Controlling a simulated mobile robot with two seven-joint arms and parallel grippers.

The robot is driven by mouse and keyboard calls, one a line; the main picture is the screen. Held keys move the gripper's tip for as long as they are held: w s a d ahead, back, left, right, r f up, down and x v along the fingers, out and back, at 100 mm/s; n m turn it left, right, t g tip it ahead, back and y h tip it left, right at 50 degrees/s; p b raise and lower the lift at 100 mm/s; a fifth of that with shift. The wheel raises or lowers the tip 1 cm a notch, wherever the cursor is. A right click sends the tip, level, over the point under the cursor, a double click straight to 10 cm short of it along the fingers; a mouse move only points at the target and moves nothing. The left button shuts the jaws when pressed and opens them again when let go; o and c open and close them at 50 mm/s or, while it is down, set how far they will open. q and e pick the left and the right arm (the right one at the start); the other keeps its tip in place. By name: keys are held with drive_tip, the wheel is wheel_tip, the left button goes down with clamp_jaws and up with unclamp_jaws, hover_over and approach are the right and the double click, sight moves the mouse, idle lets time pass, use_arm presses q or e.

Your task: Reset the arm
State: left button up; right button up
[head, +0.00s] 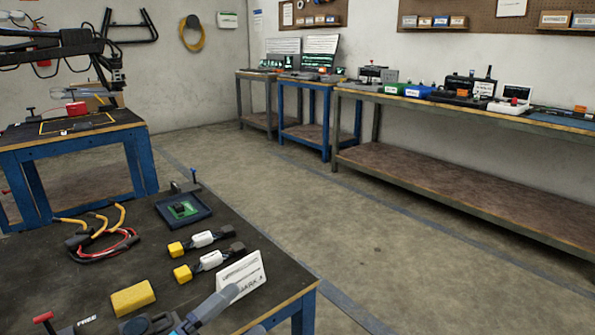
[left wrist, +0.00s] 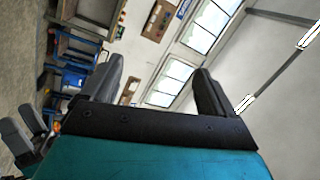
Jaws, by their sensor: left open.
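Behind the fingers are windows, a pale wall and distant shelving.
On the workbench lie a yellow sponge (head: 132,297), two yellow-ended connectors (head: 200,241) (head: 205,264), a cable bundle (head: 103,240) and a dark tray (head: 183,209). A white card (head: 240,276) stands at the right edge. The floor (head: 370,225) to the right is clear.

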use_arm(q)
drive_tip(key=s+a+f+n+g+y, duration=0.25)
drive_tip(key=s+f+n+y, duration=0.25)
drive_tip(key=f+n, duration=0.4)
drive_tip(key=s+a+f+n+g+y, duration=0.1)
drive_tip(key=s+a+f+n+y, duration=0.2)
drive_tip(key=s+f+n+y, duration=0.45)
wheel_tip(320, 180, up, 9)
drive_tip(key=a+n+p, duration=0.2)
drive_tip(key=n+p, duration=0.1)
drive_tip(key=p, duration=1.1)
drive_tip(key=shift+s+a+g+h, duration=0.3)
drive_tip(key=shift+s+g+h, duration=0.05)
drive_tip(key=shift+g+h, duration=0.1)
use_arm(e)
drive_tip(key=s+d+r+h, duration=0.1)
drive_tip(key=d+r, duration=0.2)
drive_tip(key=r, duration=0.7)
drive_tip(key=shift+s, duration=0.35)
use_arm(q)
drive_tip(key=shift+r, duration=0.1)
